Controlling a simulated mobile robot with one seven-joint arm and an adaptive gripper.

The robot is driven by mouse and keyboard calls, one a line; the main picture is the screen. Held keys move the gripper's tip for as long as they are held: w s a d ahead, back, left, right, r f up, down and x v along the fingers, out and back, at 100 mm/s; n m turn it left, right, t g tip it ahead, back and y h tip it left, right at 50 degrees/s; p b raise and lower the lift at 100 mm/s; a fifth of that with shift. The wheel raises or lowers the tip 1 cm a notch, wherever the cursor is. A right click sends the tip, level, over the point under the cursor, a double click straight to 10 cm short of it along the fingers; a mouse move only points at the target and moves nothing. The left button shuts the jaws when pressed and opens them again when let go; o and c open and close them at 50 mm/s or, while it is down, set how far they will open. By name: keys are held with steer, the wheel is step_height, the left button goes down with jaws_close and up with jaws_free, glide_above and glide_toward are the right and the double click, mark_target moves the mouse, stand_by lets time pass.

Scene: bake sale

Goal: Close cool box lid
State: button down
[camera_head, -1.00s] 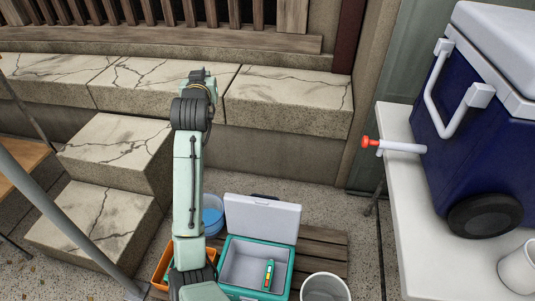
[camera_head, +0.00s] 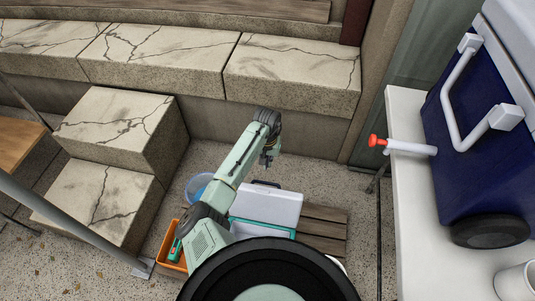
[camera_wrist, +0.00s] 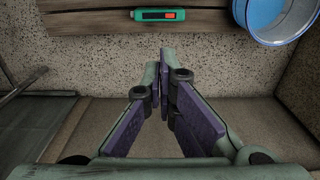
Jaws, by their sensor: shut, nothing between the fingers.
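The cool box is a small teal box on a wooden pallet. Its white lid (camera_head: 268,207) stands open, raised at the back of the box. A strip of teal rim (camera_head: 262,229) shows just below the lid; my arm hides most of the box and its inside. My gripper (camera_head: 268,160) hangs beyond the lid, on the wall side, apart from it and pointing down. In the wrist view my gripper (camera_wrist: 164,56) is shut and empty, its fingertips over bare floor. The cool box itself does not show in the wrist view.
A blue bucket (camera_head: 196,185) and an orange crate (camera_head: 168,250) stand left of the box. A green device (camera_wrist: 160,15) with a display lies on a plank. A large blue cooler (camera_head: 485,140) stands on a white table (camera_head: 403,170) at right. Stone steps (camera_head: 120,130) are at left.

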steer(key=shift+s+a+f+p, duration=0.1)
steer(key=shift+s+f+p, duration=0.25)
steer(key=shift+s, duration=0.25)
steer(key=shift+s+a+f+p, duration=0.2)
steer(key=shift+s+p, duration=0.2)
steer(key=shift+s, duration=0.2)
steer(key=shift+s+a+f+p, duration=0.1)
steer(key=shift+s+f+p, duration=0.25)
steer(key=shift+s, duration=0.25)
